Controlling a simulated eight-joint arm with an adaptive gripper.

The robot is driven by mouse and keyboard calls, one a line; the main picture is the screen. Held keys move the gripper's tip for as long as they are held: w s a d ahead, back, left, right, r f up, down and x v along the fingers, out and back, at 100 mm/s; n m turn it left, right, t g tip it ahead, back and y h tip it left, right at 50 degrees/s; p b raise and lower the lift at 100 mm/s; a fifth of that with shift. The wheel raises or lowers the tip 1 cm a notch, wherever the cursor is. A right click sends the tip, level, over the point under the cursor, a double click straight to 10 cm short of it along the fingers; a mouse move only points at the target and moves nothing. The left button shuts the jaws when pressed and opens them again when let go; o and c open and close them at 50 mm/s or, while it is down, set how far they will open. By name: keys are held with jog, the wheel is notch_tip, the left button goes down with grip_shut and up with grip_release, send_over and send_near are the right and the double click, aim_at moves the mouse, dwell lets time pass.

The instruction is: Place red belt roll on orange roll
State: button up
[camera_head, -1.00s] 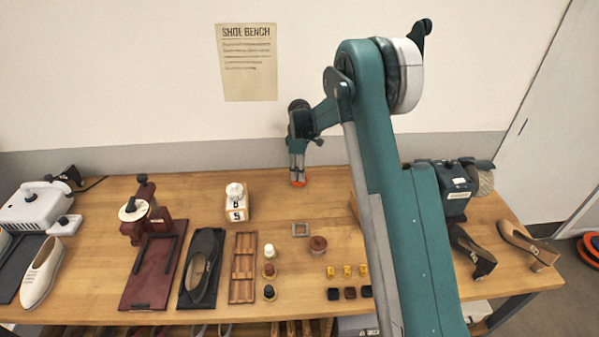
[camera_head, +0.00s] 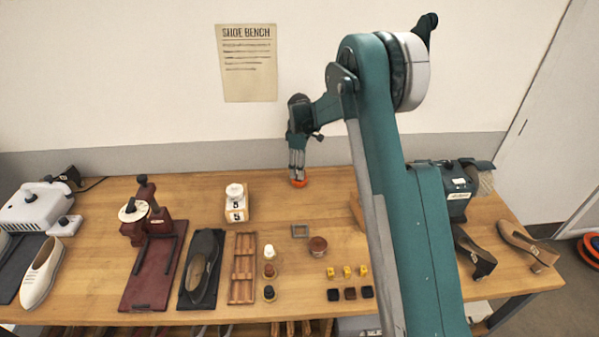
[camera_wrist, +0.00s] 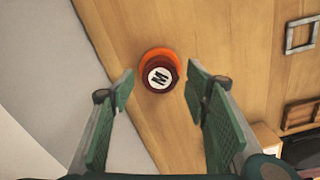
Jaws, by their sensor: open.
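An orange roll (camera_wrist: 157,54) lies on the wooden bench top, and it also shows under my gripper in the head view (camera_head: 298,184). A dark red roll with a white round label (camera_wrist: 161,90) rests on it in the wrist view, a little off centre, so an orange crescent shows along its far side. My gripper (camera_wrist: 160,84) is open, with its fingers apart on either side of the rolls and clear of the red one. In the head view my gripper (camera_head: 298,172) points down over the rolls near the back of the bench and hides the red roll's top.
A white numbered block (camera_head: 237,203) stands to the left. The wall is close behind. Bench around the rolls is clear.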

notch_tip(320, 180, up, 10)
jog(key=shift+f, duration=0.2)
dwell(0.9)
jog(key=s+d+r+m+t, duration=0.2)
jog(key=s+d+r+m, duration=0.25)
jog(key=s+r, duration=0.75)
jog(key=s+d+r+m+t, duration=0.1)
jog(key=s+d+r+m, duration=0.3)
jog(key=s+r, duration=0.8)
jog(key=s+d+f+m+t, duration=0.1)
jog(key=s+d+f+m, duration=0.1)
jog(key=s, duration=0.8)
jog(key=s+d+f+m+t, duration=0.1)
jog(key=s+d+f+m, duration=0.1)
jog(key=s, duration=0.8)
jog(key=s+d+f+m+t, duration=0.2)
jog(key=s, duration=0.9)
jog(key=shift+d+f, duration=0.25)
